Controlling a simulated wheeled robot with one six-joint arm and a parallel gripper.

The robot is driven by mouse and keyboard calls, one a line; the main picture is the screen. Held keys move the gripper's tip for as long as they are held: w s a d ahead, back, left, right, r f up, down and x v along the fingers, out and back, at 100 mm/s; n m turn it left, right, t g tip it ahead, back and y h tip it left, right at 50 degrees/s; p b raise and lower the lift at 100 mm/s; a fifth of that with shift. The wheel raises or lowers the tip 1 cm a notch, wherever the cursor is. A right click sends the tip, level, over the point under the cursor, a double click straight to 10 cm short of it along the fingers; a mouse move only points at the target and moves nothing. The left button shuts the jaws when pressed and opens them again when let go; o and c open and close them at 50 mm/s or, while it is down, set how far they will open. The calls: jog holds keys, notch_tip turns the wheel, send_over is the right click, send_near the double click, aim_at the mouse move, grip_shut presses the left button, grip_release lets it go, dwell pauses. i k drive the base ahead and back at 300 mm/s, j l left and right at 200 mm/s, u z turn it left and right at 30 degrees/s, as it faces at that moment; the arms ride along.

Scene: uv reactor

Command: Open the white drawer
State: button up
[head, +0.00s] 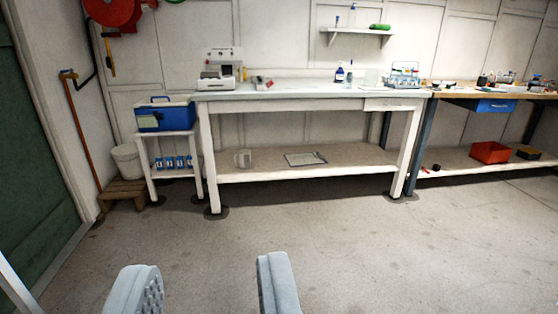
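The white drawer (394,105) is under the right end of the white workbench top in the head view. It looks closed, its front level with the bench edge. My gripper (208,290) shows at the bottom of the view, its two grey fingers wide apart with nothing between them. It is far from the drawer, with open floor between them. Any handle on the drawer is too small to make out.
The white bench (290,94) has a lower shelf with a clipboard (306,158). A small stand at left holds a blue toolbox (165,115). A second bench with a blue drawer (496,106) stands at right. The floor (330,240) ahead is clear.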

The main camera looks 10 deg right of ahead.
aim_at(374, 103)
jog(key=i+z, duration=0.1)
jog(key=i, duration=0.75)
jog(key=i+j+z, duration=0.1)
jog(key=i, duration=0.7)
jog(key=i+l+z, duration=0.1)
jog(key=i+l, duration=0.15)
jog(key=i, duration=0.25)
jog(key=i+l+z, duration=0.1)
jog(key=i, duration=0.45)
jog(key=i+l+z, duration=0.1)
jog(key=i+l, duration=0.2)
jog(key=i, duration=0.2)
jog(key=i+l+u, duration=0.1)
jog(key=l, duration=0.25)
jog(key=i+l+u, duration=0.1)
jog(key=i+l, duration=0.25)
jog(key=i+l+u, duration=0.1)
jog(key=l, duration=0.35)
jog(key=i, duration=0.05)
